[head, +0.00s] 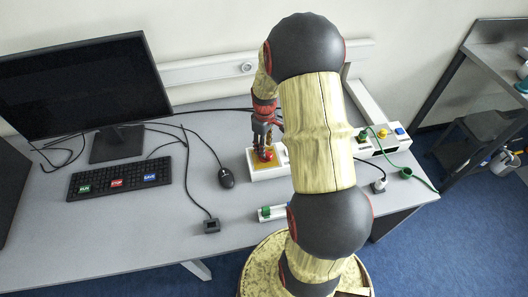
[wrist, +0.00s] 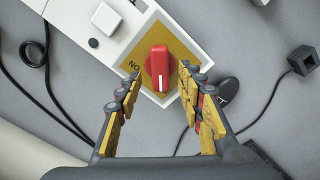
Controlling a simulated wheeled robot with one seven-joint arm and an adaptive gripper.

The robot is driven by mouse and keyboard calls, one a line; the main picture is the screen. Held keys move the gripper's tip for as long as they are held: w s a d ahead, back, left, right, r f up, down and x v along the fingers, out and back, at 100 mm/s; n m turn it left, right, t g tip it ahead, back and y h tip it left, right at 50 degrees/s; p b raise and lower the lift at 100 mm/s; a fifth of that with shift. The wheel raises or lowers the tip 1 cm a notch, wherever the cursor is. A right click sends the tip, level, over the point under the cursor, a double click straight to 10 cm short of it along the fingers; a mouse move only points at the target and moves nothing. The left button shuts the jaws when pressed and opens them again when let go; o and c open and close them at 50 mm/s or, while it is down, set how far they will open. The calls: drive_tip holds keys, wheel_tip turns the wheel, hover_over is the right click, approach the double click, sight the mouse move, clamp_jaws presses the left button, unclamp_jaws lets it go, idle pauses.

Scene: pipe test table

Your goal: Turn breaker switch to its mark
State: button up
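The breaker switch is a red knob (wrist: 160,66) with a white pointer line, set on a yellow plate (wrist: 184,49) in a white box. In the wrist view its line points toward the bottom of the picture, and upside-down lettering shows on the plate to its left. The knob shows small in the head view (head: 266,155), in the white box (head: 265,175). My gripper (wrist: 159,78) is open, with one yellow-padded finger on each side of the knob. I cannot tell whether either finger touches it. My gripper (head: 263,142) hangs down over the box in the head view.
A black mouse (head: 226,178), keyboard (head: 120,178) and monitor (head: 85,85) are to the left on the grey table (head: 130,235). A cable ends in a small black block (head: 211,226). A white unit with a green cable (head: 375,146) stands right, partly behind my arm.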

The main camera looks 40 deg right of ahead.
drive_tip(key=shift+f+b, duration=0.35)
drive_tip(key=shift+f, duration=1.35)
drive_tip(key=shift+c, duration=0.5)
clamp_jaws()
